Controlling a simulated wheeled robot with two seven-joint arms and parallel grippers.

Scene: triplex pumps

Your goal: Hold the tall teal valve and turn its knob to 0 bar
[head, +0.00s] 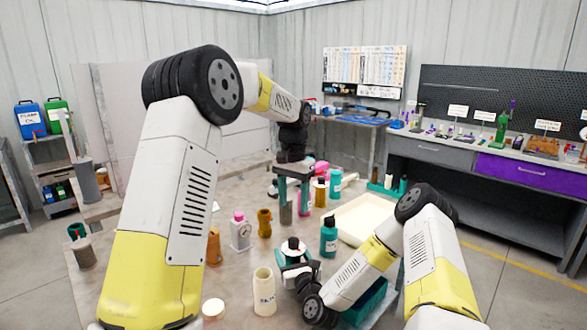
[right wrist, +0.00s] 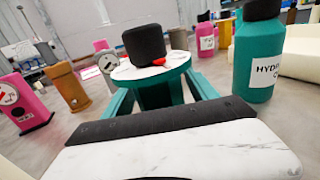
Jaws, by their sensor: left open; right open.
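A teal valve (head: 293,245) with a white round dial and a black knob stands on the table in the front middle. In the right wrist view the teal valve (right wrist: 158,92) stands upright, with a red pointer at the foot of its knob (right wrist: 144,43). The dial's figures are too small to read. My right gripper (right wrist: 160,95) is open, its teal fingers on either side of the valve's body; contact cannot be told. My left gripper (head: 292,192) is open, fingers down, farther back over the table. A grey cylinder (head: 286,213) shows below it.
A teal bottle (head: 328,237) stands close right of the valve. A cream tray (head: 366,213) lies to the right. Several bottles crowd the area around my left gripper.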

